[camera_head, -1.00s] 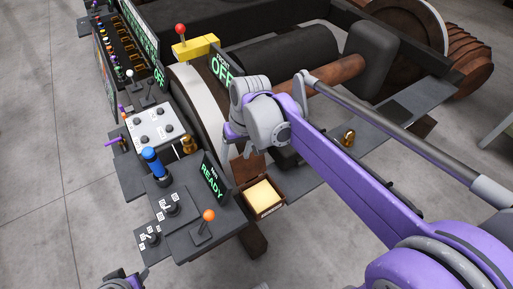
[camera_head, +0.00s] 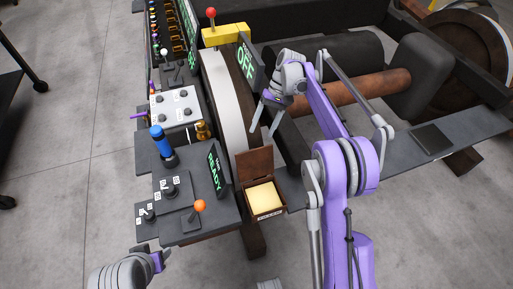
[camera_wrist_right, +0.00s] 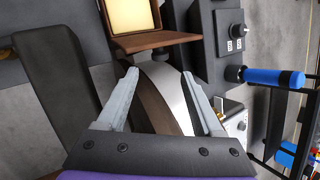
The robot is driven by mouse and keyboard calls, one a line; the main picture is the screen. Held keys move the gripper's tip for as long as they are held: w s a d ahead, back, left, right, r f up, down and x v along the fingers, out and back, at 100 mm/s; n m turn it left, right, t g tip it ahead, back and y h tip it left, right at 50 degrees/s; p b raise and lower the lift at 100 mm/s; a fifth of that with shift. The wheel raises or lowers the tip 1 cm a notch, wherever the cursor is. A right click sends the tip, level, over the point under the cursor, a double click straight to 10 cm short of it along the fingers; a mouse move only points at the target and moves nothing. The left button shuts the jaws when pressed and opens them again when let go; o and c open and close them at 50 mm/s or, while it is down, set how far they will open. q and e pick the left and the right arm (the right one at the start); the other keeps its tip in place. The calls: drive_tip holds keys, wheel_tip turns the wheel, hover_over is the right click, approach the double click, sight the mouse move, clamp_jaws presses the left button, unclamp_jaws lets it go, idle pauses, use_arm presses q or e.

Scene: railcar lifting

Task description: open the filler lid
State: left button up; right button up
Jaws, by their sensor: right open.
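A small brown box (camera_head: 264,205) with a cream inside stands beside the dark console, a label on its front too small to read. Its brown lid (camera_head: 255,166) stands up at the back edge, so the box is open. In the right wrist view the lid (camera_wrist_right: 155,42) lies below the cream opening. My right gripper (camera_head: 264,132) is open and empty, pointing down behind the lid and apart from it; its two fingers (camera_wrist_right: 160,75) are spread in the wrist view. My left gripper (camera_head: 160,261) shows only partly at the lower left, and its fingers are unclear.
The pale wheel rim (camera_head: 224,100) stands left of my right gripper. The console carries an orange-knobbed lever (camera_head: 199,207), a blue handle (camera_head: 161,142) and a READY screen (camera_head: 216,168). An OFF screen (camera_head: 246,62) and a rusty axle (camera_head: 350,90) are near the gripper.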

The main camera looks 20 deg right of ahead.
sight(254, 161)
drive_tip(key=x, duration=0.8)
drive_tip(key=shift+s+f, duration=0.1)
drive_tip(key=shift+f, duration=0.05)
clamp_jaws()
idle(1.1)
